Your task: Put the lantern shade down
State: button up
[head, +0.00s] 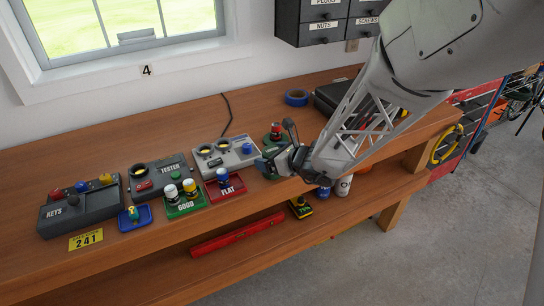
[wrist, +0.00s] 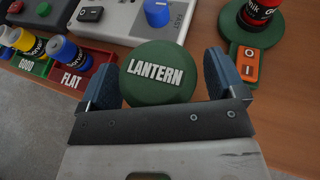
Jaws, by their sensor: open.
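The lantern shade (wrist: 160,88) is a round green cap with LANTERN in white letters. In the wrist view it lies between the two blue-grey fingers of my gripper (wrist: 161,80), which is open. A gap shows between the shade and the right finger; the left finger is close to its edge, and I cannot tell if it touches. In the head view my gripper (head: 270,163) is low at the front edge of the bench and mostly hides the shade. The green lantern base (wrist: 263,30), with a red-topped battery and an orange switch (wrist: 248,64), stands behind and to the right.
A grey tester box (head: 225,150) with a blue knob stands behind left. The red FLAT tray (head: 228,190) and green GOOD tray (head: 185,205) hold batteries to the left. Blue tape (head: 296,97) and a dark case lie farther back. Bare bench (head: 190,110) shows behind the boxes.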

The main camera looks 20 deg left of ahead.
jog(key=shift+r, duration=0.15)
jog(key=v, duration=1.2)
dwell(0.8)
jog(key=s+d+r+n+g+h, duration=0.1)
jog(key=s+d+r+n+h, duration=0.2)
jog(key=s+d+n, duration=0.4)
jog(key=s+d+r+n+h, duration=0.3)
jog(key=s+d+n+h, duration=0.2)
jog(key=d, duration=0.7)
jog(key=s+d+r+n+g+h, duration=0.1)
jog(key=s+d+r+n+h, duration=0.3)
jog(key=s+d+n, duration=0.6)
jog(key=shift+s+g+h, duration=0.3)
jog(key=shift+s, duration=0.15)
